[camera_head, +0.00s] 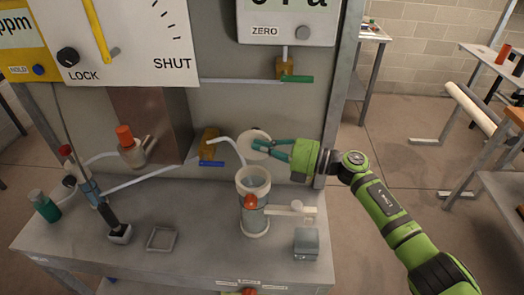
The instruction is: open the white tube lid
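The white tube (253,184) stands upright on the grey bench, and its round top is open. The round white lid (255,137) stands apart from the rim, above and slightly behind it. My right gripper (268,146) reaches in from the right, with its teal fingers at the lid's right side. The fingers look close together and seem to touch the lid. Whether they grip its edge is too small to tell. My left gripper is not in view.
A small grey box (306,243) sits right of the tube. A square grey tray (161,239) lies to the left. The back panel (225,115) carries pipes and valves close behind.

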